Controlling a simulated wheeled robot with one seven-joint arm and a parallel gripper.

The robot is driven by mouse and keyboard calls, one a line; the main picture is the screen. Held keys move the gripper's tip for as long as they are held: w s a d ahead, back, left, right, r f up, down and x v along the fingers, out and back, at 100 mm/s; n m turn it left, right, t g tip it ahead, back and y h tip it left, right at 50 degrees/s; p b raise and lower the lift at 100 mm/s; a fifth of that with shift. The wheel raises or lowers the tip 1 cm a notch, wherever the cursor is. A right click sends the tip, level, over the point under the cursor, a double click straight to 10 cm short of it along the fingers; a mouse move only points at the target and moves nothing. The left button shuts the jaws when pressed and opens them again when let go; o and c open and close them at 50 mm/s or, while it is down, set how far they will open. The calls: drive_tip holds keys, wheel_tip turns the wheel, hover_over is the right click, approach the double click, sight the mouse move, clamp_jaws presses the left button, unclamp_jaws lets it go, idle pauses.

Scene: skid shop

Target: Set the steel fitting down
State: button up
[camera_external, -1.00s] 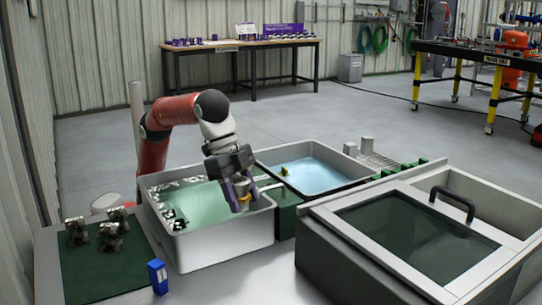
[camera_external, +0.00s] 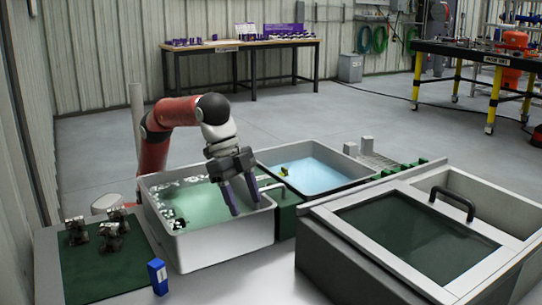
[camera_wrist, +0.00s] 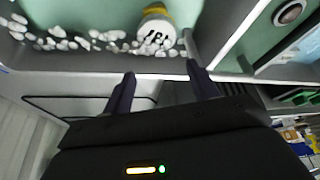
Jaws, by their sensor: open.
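My gripper (camera_external: 246,204) is open over the right end of the green-lined basin, its two purple fingers spread and pointing down. In the wrist view the open fingers (camera_wrist: 160,72) have nothing between them. Ahead of them in the basin is a short round piece (camera_wrist: 155,32) with a pale, dark-marked face and a yellow part; it looks like the fitting, apart from the fingers. It is hidden in the outside view. Several grey-brown fittings (camera_external: 108,236) stand on the dark green mat (camera_external: 100,270) at left.
The basin's white wall (camera_external: 225,243) is close to the fingers. White pebble-like bits (camera_wrist: 60,42) lie along one side. A blue-water basin (camera_external: 318,176) with a small yellow thing (camera_external: 284,171) is behind right. A lidded tank (camera_external: 410,240) and a blue box (camera_external: 158,277) are in front.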

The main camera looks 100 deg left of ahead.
drive_tip(key=shift+s+d+f, duration=0.3)
drive_tip(key=shift+d+f, duration=0.15)
drive_tip(key=shift+d, duration=0.05)
drive_tip(key=shift+r, duration=0.2)
drive_tip(key=w+p+v, duration=0.1)
drive_tip(key=p+v, duration=0.1)
drive_tip(key=v, duration=1.1)
drive_tip(key=shift+r, duration=0.2)
drive_tip(key=shift+s+a, duration=0.1)
